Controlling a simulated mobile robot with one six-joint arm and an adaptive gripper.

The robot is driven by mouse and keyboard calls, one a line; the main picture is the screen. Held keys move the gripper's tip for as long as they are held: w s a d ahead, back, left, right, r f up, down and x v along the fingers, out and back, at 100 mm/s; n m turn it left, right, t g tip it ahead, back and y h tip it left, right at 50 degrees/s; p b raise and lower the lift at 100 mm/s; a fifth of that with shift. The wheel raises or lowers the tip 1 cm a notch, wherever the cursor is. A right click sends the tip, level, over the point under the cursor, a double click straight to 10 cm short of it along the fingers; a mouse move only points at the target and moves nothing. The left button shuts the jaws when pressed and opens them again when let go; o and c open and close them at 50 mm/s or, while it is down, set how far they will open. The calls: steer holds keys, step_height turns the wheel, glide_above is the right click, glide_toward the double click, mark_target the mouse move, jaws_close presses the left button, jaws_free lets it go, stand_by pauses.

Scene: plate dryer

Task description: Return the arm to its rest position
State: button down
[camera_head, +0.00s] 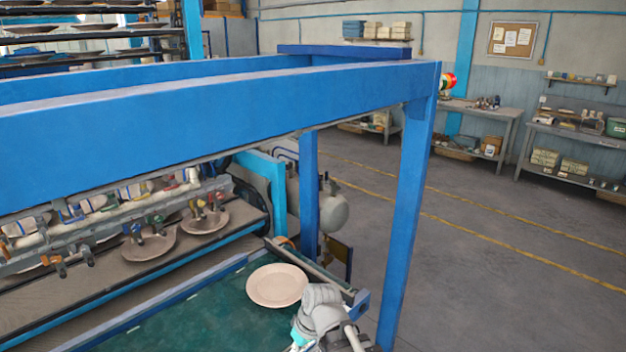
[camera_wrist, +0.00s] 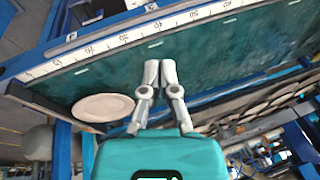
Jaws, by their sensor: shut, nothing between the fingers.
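In the wrist view my gripper (camera_wrist: 160,72) is shut and empty, with its two fingers together above the green conveyor surface (camera_wrist: 215,55). A pale pinkish plate (camera_wrist: 103,107) lies flat near the end of that surface, to the left of the fingers and apart from them. In the head view the same plate (camera_head: 277,285) lies on the green surface (camera_head: 190,325) just behind my wrist. My arm's grey wrist and a bit of the teal gripper body show at the bottom of the head view. The fingertips are not visible there.
A blue frame beam (camera_head: 220,110) crosses above the conveyor, with a blue post (camera_head: 408,220) on the right. More plates (camera_head: 150,243) sit under a row of clamps on the line behind. A white ruler strip (camera_wrist: 140,33) edges the green surface. Open floor (camera_head: 500,260) lies right.

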steer(key=d+f+m+h+b, duration=0.1)
steer(key=d+m+h, duration=0.1)
steer(key=d, duration=0.8)
steer(key=d+f+m+h+b, duration=0.1)
steer(key=d+m, duration=0.4)
steer(key=d, duration=0.6)
steer(key=shift+w+f+h, duration=0.25)
steer(key=shift+f+h, duration=0.15)
steer(key=shift+f, duration=0.35)
